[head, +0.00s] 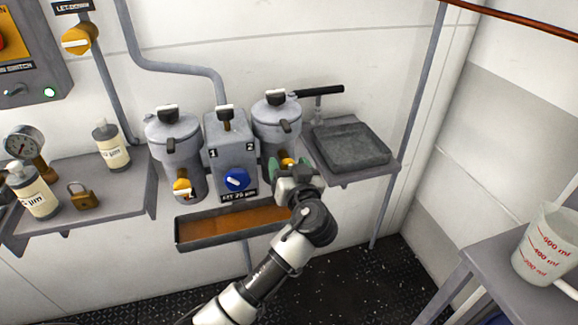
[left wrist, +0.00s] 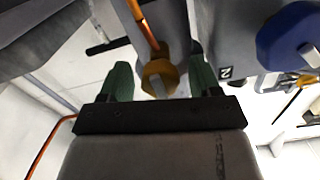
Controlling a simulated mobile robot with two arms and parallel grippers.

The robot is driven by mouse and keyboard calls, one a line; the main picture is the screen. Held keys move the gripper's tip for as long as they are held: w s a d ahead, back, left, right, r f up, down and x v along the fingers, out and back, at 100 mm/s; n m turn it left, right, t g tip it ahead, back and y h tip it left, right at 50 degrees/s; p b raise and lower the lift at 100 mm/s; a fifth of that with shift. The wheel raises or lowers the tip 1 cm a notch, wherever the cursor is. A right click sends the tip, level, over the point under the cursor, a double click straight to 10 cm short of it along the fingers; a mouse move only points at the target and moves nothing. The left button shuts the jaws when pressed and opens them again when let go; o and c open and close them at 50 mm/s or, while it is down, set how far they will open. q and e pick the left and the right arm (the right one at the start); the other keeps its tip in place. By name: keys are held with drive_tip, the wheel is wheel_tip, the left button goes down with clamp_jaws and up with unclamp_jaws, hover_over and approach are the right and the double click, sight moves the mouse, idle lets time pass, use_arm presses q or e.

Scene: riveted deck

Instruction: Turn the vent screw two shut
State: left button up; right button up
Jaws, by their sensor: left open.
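Two grey canisters flank a grey block marked 1 and 2. Canister two (head: 277,125), on the right, has a black-and-white top fitting (head: 276,96) and a yellow knob (head: 287,163) low on its front. No label shows which is the vent screw. My left gripper (head: 293,168) is open at the yellow knob. In the left wrist view the yellow knob (left wrist: 160,78) sits between the green fingertips (left wrist: 160,73), with gaps beside it; contact is not visible. The gripper partly hides the knob in the head view. My right gripper is not in view.
A blue knob (head: 236,180) sits left of the gripper, on the middle block. A brown-bottomed trough (head: 190,243) runs below. Canister one (head: 173,150) has its own yellow knob (head: 182,188). A shelf with a grey tray (head: 350,147) is at right.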

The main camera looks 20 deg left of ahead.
use_arm(q)
drive_tip(key=shift+c, duration=0.3)
drive_tip(key=c, duration=0.9)
drive_tip(key=shift+o, duration=0.2)
drive_tip(key=shift+m, duration=0.4)
drive_tip(key=m+p, duration=0.1)
drive_tip(key=m, duration=0.2)
drive_tip(key=shift+r+m, duration=0.1)
drive_tip(key=shift+m, duration=0.2)
drive_tip(key=m+p, duration=0.2)
drive_tip(key=m, duration=0.2)
drive_tip(key=shift+m+p, duration=0.3)
drive_tip(key=m+p, duration=0.2)
drive_tip(key=m, duration=0.2)
drive_tip(key=shift+r+m+p, duration=0.1)
drive_tip(key=shift+m+p, duration=0.2)
drive_tip(key=shift+p, duration=0.05)
drive_tip(key=shift+m+p, duration=1.3)
drive_tip(key=shift+m, duration=0.9)
drive_tip(key=shift+f, duration=0.2)
